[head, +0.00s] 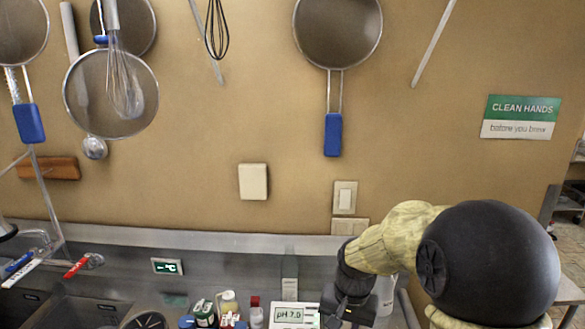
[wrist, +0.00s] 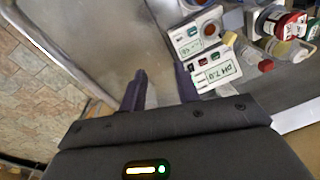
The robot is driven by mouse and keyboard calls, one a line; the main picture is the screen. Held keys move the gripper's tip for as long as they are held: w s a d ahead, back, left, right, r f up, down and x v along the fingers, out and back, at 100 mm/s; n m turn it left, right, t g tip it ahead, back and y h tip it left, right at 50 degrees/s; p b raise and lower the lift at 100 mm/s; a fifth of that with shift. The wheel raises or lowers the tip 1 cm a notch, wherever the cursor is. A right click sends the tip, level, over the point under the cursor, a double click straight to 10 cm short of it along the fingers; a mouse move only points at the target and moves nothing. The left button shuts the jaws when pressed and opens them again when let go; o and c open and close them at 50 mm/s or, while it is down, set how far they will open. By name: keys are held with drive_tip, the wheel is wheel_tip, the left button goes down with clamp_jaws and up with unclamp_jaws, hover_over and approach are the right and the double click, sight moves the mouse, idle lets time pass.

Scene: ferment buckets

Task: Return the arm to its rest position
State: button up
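My gripper (wrist: 160,72) points down at the steel counter in the wrist view. Its two dark fingers are apart, with only bare counter showing between them. In the head view, my arm (head: 400,235) comes in from the lower right, bent, with the dark gripper (head: 347,308) low in the picture over the counter's back. The fingertips are cut off or too small to see there. No bucket shows in either view.
A pH 7.0 meter (wrist: 215,72) lies just right of the fingers, with a second device (wrist: 193,33) beyond it. Bottles (wrist: 275,22) stand farther right. A steel sink (head: 75,312) is at left. Strainers (head: 338,30) and whisks (head: 122,85) hang on the wall.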

drive_tip(key=s+d+f+n+t, duration=0.1)
drive_tip(key=s+d+f+n, duration=0.1)
drive_tip(key=s, duration=0.9)
drive_tip(key=d+n, duration=0.1)
drive_tip(key=d, duration=0.1)
drive_tip(key=shift+s+d+n+t+h, duration=0.3)
drive_tip(key=shift+t+h, duration=0.1)
